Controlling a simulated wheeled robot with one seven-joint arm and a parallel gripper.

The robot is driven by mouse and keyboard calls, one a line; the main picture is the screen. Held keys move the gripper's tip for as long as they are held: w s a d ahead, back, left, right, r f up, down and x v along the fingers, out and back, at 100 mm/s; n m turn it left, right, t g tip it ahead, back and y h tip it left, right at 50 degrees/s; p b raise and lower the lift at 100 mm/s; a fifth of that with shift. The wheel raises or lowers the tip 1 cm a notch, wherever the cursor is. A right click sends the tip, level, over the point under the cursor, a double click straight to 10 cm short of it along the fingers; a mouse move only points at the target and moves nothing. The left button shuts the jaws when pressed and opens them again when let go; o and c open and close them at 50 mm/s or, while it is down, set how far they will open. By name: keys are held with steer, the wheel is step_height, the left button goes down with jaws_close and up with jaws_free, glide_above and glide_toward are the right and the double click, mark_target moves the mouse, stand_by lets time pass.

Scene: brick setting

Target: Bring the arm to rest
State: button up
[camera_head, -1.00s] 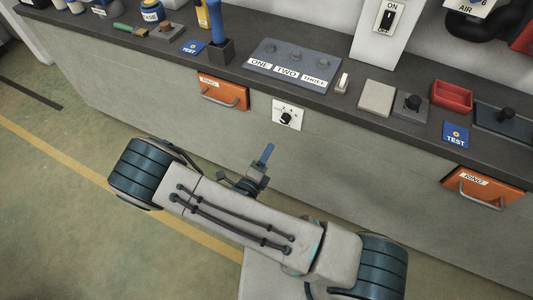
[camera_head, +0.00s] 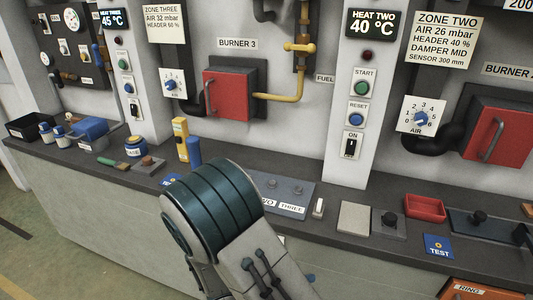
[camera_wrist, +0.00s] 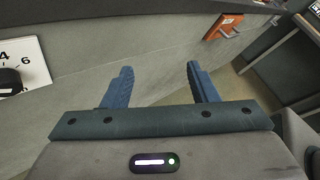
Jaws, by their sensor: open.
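My gripper (camera_wrist: 160,85) shows in the wrist view with its two blue fingers spread apart and nothing between them. Beyond the fingers is the grey front face of the bench (camera_wrist: 150,55). In the head view my arm rises from the bottom centre, its dark ringed joint in front of the bench edge and hiding part of the labelled plate (camera_head: 290,193). My gripper is hidden in the head view, behind or below my arm.
The dark bench top (camera_head: 335,235) carries a red tray (camera_head: 425,208), a blue TEST card (camera_head: 438,246), a yellow object (camera_head: 181,139) and a blue cylinder (camera_head: 194,151). An orange drawer (camera_head: 475,290) is at lower right; another orange drawer (camera_wrist: 222,27) shows in the wrist view.

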steer(key=s+d+r+m+g+y, duration=0.1)
steer(key=s+d+r+m+y, duration=0.1)
steer(key=r+m, duration=0.4)
steer(key=s+d+r+m+g+y, duration=0.1)
steer(key=s+r+m+y, duration=0.4)
steer(key=m, duration=0.8)
steer(key=s+d+r+m+g+y, duration=0.1)
steer(key=s+d+r+m+y, duration=0.3)
steer(key=m, duration=0.5)
step_height(320, 180, up, 3)
steer(key=shift+f+m+y, duration=0.1)
steer(key=shift+m+y, duration=0.3)
steer(key=shift+y, duration=0.6)
